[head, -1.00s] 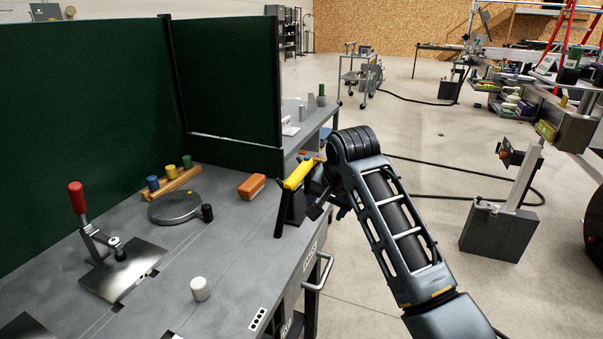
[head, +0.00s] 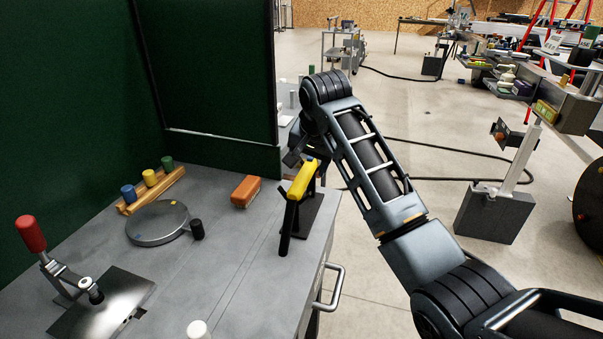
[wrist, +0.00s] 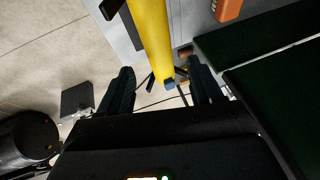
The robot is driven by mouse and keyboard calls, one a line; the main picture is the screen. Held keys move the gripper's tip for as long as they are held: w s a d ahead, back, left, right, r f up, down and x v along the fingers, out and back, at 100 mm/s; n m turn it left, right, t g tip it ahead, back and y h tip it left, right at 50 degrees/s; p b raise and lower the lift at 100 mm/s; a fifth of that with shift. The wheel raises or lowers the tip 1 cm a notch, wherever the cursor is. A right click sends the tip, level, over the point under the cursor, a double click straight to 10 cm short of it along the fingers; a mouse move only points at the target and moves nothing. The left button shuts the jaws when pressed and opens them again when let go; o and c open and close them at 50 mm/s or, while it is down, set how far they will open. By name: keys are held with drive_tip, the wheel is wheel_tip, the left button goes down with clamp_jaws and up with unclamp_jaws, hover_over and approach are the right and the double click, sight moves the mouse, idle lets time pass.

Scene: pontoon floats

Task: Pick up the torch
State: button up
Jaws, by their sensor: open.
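The torch (head: 302,181) appears to be the yellow bar on a black stand near the bench's right edge. In the wrist view the yellow torch (wrist: 151,35) runs from the top edge down to a dark blue-grey tip. My gripper (wrist: 161,88) is open, with one dark finger on each side of that tip in the picture. I cannot tell whether the tip is between the fingers in depth or touches one. In the head view my gripper (head: 296,153) is at the torch's far end, partly hidden by my arm.
The grey bench (head: 225,285) holds an orange block (head: 245,191), a round grey plate (head: 157,222), a wooden block with coloured pegs (head: 151,190) and a red-handled clamp (head: 43,250). A dark green panel (head: 205,70) stands behind. Open floor lies right of the bench.

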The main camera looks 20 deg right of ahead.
sight(306, 169)
drive_tip(key=p+x, duration=0.1)
drive_tip(key=x, duration=0.5)
drive_tip(key=shift+w+d+f, duration=0.15)
drive_tip(key=shift+w+f, duration=0.05)
drive_tip(key=shift+w, duration=0.1)
drive_tip(key=c, duration=1.1)
drive_tip(key=shift+r, duration=0.15)
drive_tip(key=shift+r, duration=0.1)
